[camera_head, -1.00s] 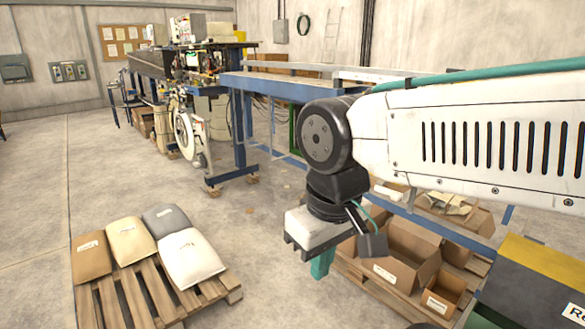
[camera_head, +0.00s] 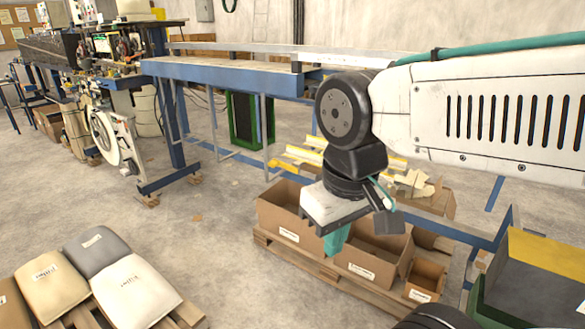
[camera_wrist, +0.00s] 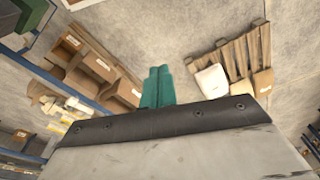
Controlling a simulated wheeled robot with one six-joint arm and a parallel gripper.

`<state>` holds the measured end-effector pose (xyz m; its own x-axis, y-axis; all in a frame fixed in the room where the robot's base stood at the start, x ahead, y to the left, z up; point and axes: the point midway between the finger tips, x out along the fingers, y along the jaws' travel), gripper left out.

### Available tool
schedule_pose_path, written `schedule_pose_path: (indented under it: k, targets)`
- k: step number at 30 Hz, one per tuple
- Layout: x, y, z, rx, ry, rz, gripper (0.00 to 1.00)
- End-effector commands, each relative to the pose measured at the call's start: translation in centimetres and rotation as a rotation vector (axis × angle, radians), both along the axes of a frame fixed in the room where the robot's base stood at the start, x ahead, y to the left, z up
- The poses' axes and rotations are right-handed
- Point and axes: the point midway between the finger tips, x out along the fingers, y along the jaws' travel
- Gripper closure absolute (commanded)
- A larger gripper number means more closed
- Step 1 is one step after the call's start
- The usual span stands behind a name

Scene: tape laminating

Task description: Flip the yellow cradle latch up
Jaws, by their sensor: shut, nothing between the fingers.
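My gripper (camera_head: 336,240) points down with its teal fingers together and nothing between them, in front of cardboard boxes in the head view. In the wrist view the fingers (camera_wrist: 157,88) also show closed and empty, over bare floor between boxes and a pallet. I cannot make out the yellow cradle latch in either view. The machine line (camera_head: 105,65) with its blue frame stands at the upper left of the head view, well apart from my gripper. Its small parts are too small to tell.
A blue conveyor table (camera_head: 230,74) runs along the back. Cardboard boxes (camera_head: 283,208) sit on a pallet below my gripper. Sacks (camera_head: 137,290) lie on a pallet at the lower left. A yellow and dark box (camera_head: 540,265) is at the right. Floor between is clear.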

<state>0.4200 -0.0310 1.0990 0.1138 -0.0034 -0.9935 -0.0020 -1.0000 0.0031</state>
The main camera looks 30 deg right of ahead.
Motion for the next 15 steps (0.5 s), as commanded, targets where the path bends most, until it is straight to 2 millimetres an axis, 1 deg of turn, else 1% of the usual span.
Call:
schedule_pose_path:
  k: [11,14,15]
  targets:
    - [0.0,0.0,0.0,0.000,-0.001,0.001,1.00]
    - [0.9,-0.2,0.2,-0.004,-0.004,0.007,1.00]
    - [1.7,-0.3,0.3,-0.008,-0.005,0.011,1.00]
